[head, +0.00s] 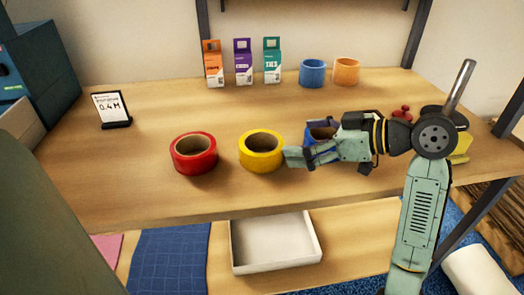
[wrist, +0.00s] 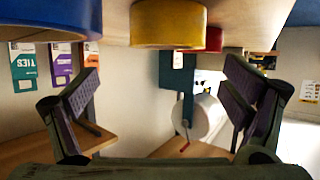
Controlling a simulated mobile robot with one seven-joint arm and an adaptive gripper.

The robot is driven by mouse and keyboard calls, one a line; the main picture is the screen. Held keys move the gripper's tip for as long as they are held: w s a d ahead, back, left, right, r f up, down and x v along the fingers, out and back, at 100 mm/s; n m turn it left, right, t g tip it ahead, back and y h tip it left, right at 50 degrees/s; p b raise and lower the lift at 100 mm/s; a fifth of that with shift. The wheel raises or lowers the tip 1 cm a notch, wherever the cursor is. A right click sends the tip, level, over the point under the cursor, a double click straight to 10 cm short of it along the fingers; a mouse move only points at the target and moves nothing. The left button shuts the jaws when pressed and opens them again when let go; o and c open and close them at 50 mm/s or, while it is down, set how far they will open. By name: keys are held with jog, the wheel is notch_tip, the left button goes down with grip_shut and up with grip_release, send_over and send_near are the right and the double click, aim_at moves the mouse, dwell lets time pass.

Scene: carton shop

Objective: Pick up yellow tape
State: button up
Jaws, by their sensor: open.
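The yellow tape roll (head: 261,158) lies flat on the wooden table, between a red tape roll (head: 194,160) on its left and a blue tape roll (head: 315,131) on its right. My gripper (head: 296,157) is just right of the yellow roll, pointing left toward it, and partly hides the blue roll. In the wrist view, the yellow roll (wrist: 167,28) is at the top, beyond the fingers. There my gripper (wrist: 163,85) shows its two fingers spread wide with nothing between them. In the head view I cannot tell whether a fingertip touches the yellow roll.
Three small boxes (head: 243,63) stand at the back, with blue (head: 312,73) and orange (head: 346,71) rolls to their right. A small sign (head: 111,109) stands at left. A white tray (head: 274,244) lies below the table's front edge. The table in front of the tapes is clear.

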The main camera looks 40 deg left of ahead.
aim_at(247, 145)
jog(key=shift+o, duration=0.4)
jog(key=x, duration=0.2)
jog(key=p+x, duration=0.1)
jog(key=x, duration=0.1)
jog(key=shift+s+f, duration=0.3)
jog(key=p+x, duration=0.1)
jog(key=x, duration=0.1)
jog(key=p+x, duration=0.1)
jog(key=x, duration=0.2)
jog(key=shift+s+a, duration=0.25)
jog(key=shift+s, duration=0.05)
jog(key=shift+a+f, duration=0.15)
jog(key=shift+a, duration=0.1)
jog(key=shift+c, duration=0.2)
jog(key=c, duration=1.1)
